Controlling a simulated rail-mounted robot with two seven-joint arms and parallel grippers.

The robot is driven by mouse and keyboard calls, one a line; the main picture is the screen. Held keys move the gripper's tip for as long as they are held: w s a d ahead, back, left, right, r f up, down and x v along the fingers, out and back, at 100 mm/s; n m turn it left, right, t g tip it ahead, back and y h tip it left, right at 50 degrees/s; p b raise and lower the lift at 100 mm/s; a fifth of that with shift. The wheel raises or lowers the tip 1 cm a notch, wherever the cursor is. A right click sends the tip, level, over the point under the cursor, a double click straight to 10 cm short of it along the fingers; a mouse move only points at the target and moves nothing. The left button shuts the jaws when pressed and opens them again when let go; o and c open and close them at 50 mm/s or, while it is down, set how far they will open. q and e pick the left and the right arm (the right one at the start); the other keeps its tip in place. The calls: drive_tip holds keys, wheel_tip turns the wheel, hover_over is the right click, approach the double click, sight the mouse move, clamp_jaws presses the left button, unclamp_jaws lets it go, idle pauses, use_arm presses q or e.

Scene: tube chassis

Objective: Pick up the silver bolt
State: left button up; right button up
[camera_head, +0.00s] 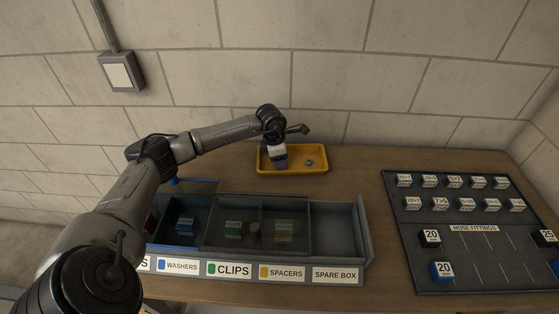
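My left arm reaches from the left over the table to a yellow tray (318,151) at the back. My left gripper (280,161) points down at the left half of the tray. Its fingertips are small and dark here, so I cannot tell whether it is open or shut, or whether it holds anything. A small blue-grey piece (309,163) lies in the right half of the tray, apart from the gripper. It is too small to tell whether it is the silver bolt. No other bolt can be made out. My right gripper is not in view.
A grey bin (362,235) with compartments labelled washers, clips, spacers and spare box stands in front of the tray. A dark hose fittings board (480,275) with labelled blocks lies at right. Bare table lies between tray and board. A block wall stands behind.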

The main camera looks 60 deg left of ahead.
use_arm(q)
drive_tip(key=c, duration=0.4)
drive_tip(key=shift+r, duration=0.15)
